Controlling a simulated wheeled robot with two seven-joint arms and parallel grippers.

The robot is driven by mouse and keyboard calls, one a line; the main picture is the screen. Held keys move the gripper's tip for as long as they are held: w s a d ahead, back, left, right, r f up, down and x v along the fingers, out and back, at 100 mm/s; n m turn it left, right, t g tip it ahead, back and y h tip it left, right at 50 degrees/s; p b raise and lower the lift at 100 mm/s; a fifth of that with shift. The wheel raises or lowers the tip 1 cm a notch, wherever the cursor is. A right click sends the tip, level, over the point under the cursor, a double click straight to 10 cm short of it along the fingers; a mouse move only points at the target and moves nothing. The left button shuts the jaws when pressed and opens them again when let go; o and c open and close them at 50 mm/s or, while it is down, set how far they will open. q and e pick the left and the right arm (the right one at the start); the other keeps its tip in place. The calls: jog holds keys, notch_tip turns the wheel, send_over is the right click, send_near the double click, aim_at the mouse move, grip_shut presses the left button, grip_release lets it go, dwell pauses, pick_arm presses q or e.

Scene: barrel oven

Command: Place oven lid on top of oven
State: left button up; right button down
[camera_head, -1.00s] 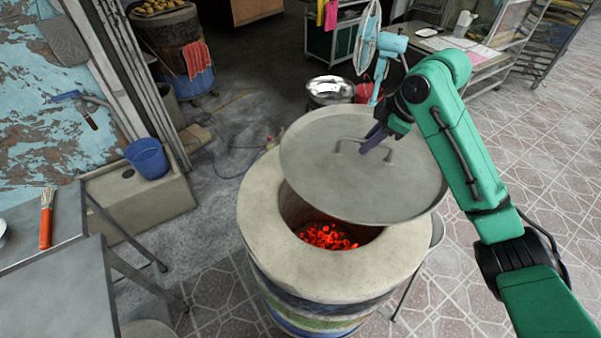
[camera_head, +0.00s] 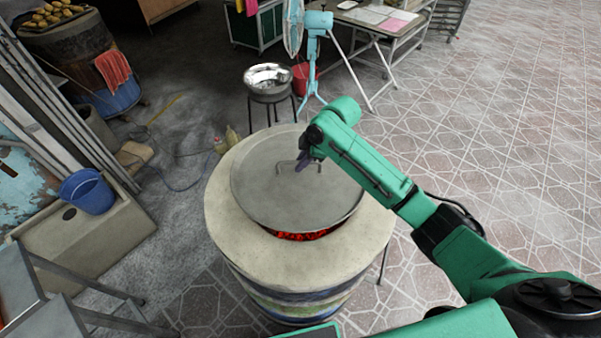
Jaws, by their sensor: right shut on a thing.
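The barrel oven (camera_head: 232,240) stands in the middle of the camera_head view, with a thick pale round rim. The round grey oven lid (camera_head: 300,205) is over its opening and covers most of it. A crescent of glowing red coals (camera_head: 300,236) shows at the lid's near edge. I cannot tell whether the lid touches the rim or hovers slightly above it. My right gripper (camera_head: 303,163) is shut on the lid's handle (camera_head: 284,168) near the lid's far side. My left gripper is not in view.
A steel bowl (camera_head: 268,76) on a stool and a blue fan (camera_head: 317,50) stand behind the oven. A blue bucket (camera_head: 88,191) sits on a stone basin at the left. Metal tables (camera_head: 60,318) are at the lower left.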

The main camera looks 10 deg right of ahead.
aim_at(303, 174)
notch_tip(303, 174, down, 6)
jog(key=shift+r+p, duration=0.1)
jog(key=shift+p, duration=0.2)
jog(key=c, duration=0.9)
grip_release()
jog(key=shift+s, duration=0.1)
jog(key=b+v, duration=0.1)
jog(key=v, duration=1.1)
